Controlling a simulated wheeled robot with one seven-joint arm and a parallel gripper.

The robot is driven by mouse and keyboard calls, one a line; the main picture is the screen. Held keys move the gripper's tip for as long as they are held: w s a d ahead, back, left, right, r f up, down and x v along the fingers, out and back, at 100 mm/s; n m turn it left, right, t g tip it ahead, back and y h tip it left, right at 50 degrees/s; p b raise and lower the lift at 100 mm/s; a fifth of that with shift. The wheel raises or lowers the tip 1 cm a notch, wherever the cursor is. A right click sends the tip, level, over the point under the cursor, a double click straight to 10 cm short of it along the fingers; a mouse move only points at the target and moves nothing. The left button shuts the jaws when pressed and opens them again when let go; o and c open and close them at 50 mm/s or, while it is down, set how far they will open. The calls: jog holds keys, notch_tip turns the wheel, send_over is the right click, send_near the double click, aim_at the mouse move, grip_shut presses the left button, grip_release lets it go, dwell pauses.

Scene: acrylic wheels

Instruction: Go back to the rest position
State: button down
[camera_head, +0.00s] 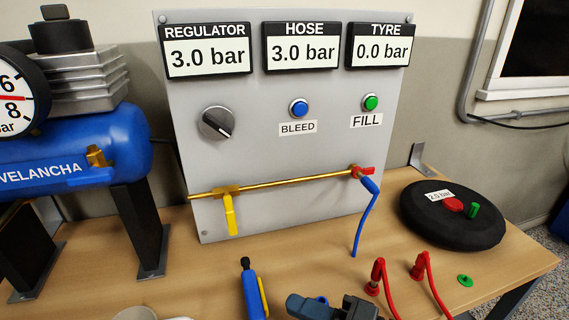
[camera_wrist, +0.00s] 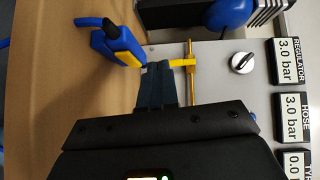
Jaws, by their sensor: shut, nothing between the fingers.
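My gripper (camera_wrist: 158,68) is shut and empty in the wrist view, its two dark fingers together. Its tips appear close to the yellow lever (camera_wrist: 182,62) in that picture; I cannot tell whether they touch it. In the head view my gripper (camera_head: 298,304) shows at the bottom edge, in front of the grey panel (camera_head: 290,150) and apart from the lever (camera_head: 231,214). The lever hangs down from the brass pipe (camera_head: 290,181). Most of my arm is out of view.
A blue and yellow tool (camera_head: 252,292) stands left of my gripper. Red hoses (camera_head: 378,272) rise at right. A black tyre (camera_head: 452,215) lies on the bench (camera_head: 515,262). A blue compressor (camera_head: 75,150) stands at left. The displays read regulator 3.0, hose 3.0, tyre 0.0 bar.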

jog(key=s+d+f+m+t+h+p, duration=0.1)
jog(key=s+d+f+t+h, duration=0.1)
jog(key=s+d+f+h, duration=0.4)
jog(key=s+d+f+t+h+p, duration=0.1)
jog(key=s+d+f+t+h, duration=0.15)
jog(key=s+d+h, duration=0.5)
jog(key=s+d+r+n+t, duration=0.1)
jog(key=s+d+r+n, duration=0.1)
jog(key=s+r, duration=0.5)
jog(key=s+d+r+n+t+h+p, duration=0.1)
jog(key=s+d+r+n, duration=0.2)
jog(key=s+r, duration=0.4)
jog(key=s+n, duration=0.1)
jog(key=s, duration=0.3)
jog(key=shift+s+r, duration=0.15)
jog(key=shift+s, duration=0.05)
